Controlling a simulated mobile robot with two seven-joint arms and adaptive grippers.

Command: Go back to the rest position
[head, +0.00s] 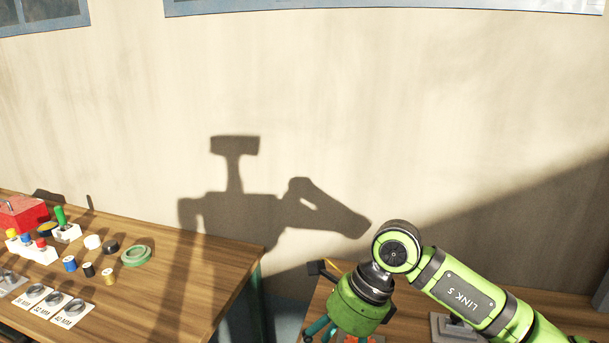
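My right arm comes in from the right, and its green wrist reaches down over the right-hand table. My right gripper (345,335) is at the bottom edge of the head view. The upper parts of its teal fingers show, but the fingertips are cut off, so I cannot tell if it is open or holds anything. A bit of orange shows between the fingers; I cannot tell what it is. My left gripper is not in view.
A wooden table (190,275) at left carries a red box (22,214), several spools, a green ring (136,256) and labelled size cards (53,303). A second wooden table (405,325) lies under my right arm, with a grey object (455,328) on it. A gap separates the tables. A plain wall (300,100) stands behind.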

